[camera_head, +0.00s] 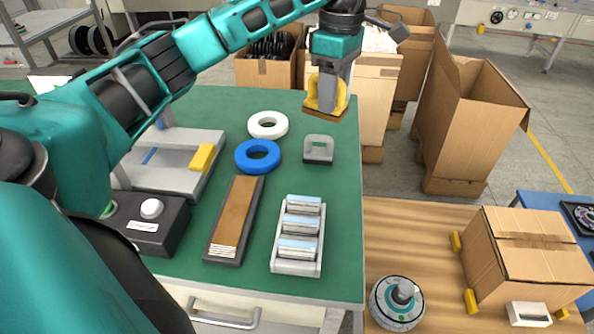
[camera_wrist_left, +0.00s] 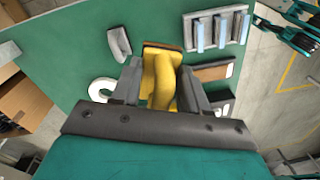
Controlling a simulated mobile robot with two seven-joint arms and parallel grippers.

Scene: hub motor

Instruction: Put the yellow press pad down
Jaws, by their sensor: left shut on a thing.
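The yellow press pad (camera_head: 325,97) has a yellow handle on a brown base. My left gripper (camera_head: 331,90) is shut on its handle and holds it upright, at the far right of the green table (camera_head: 345,235) in the head view. The left wrist view shows the yellow pad (camera_wrist_left: 161,80) between the two fingers of my left gripper (camera_wrist_left: 163,88). I cannot tell for sure whether its base is above the table or touching it. My right gripper is not in view.
Near the pad are a grey handled block (camera_head: 318,150), a white ring (camera_head: 268,125) and a blue ring (camera_head: 258,156). A brown board (camera_head: 235,217) and a grey rack (camera_head: 298,238) lie closer. Cardboard boxes (camera_head: 475,115) stand beyond the right edge.

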